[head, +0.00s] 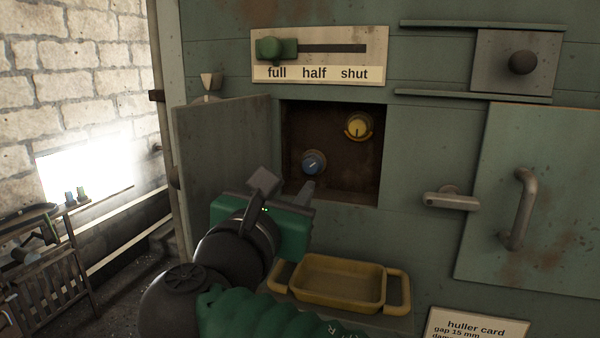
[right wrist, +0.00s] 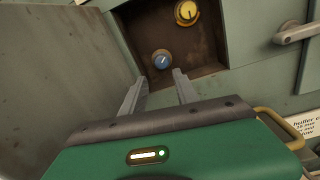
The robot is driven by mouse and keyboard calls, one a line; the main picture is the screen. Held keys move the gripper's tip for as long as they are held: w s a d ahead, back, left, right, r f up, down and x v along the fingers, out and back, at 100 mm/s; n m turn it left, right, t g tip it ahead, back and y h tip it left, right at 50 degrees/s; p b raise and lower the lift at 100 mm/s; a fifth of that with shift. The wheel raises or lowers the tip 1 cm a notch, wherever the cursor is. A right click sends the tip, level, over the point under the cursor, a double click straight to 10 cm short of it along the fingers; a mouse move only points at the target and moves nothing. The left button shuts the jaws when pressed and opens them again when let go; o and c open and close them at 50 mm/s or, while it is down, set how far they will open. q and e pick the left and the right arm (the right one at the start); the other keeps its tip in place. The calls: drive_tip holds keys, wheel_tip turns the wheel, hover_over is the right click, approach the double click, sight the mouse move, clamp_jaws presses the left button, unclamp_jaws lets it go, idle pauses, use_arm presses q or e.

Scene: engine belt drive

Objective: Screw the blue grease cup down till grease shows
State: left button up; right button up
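The blue grease cup (head: 314,162) sits low in the open recess (head: 330,188) of the green machine wall, with a pale mark on its face. It also shows in the right wrist view (right wrist: 162,59), just beyond and between my fingertips. A yellow cup (head: 358,126) is higher and to the right in the same recess. My right gripper (head: 286,184) is open and empty in front of the recess, its two fingers pointing at the blue cup without touching it. I cannot make out any grease. My left gripper is not in view.
The recess door (head: 220,160) stands open on the left, close to my gripper. A yellow tray (head: 335,285) sits below. A lever handle (head: 452,199) and a grab handle (head: 522,208) stick out on the right. A green slider (head: 276,49) above is at "full".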

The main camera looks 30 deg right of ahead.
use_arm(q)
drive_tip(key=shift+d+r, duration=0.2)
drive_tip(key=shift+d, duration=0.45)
use_arm(e)
drive_tip(key=s+d+v, duration=0.1)
drive_tip(key=v, duration=0.8)
drive_tip(key=shift+a, duration=0.25)
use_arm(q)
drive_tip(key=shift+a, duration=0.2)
use_arm(e)
drive_tip(key=shift+a, duration=0.25)
use_arm(q)
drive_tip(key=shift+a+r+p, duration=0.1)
drive_tip(key=shift+p, duration=0.2)
use_arm(e)
drive_tip(key=shift+w+a, duration=0.1)
drive_tip(key=shift+a, duration=0.1)
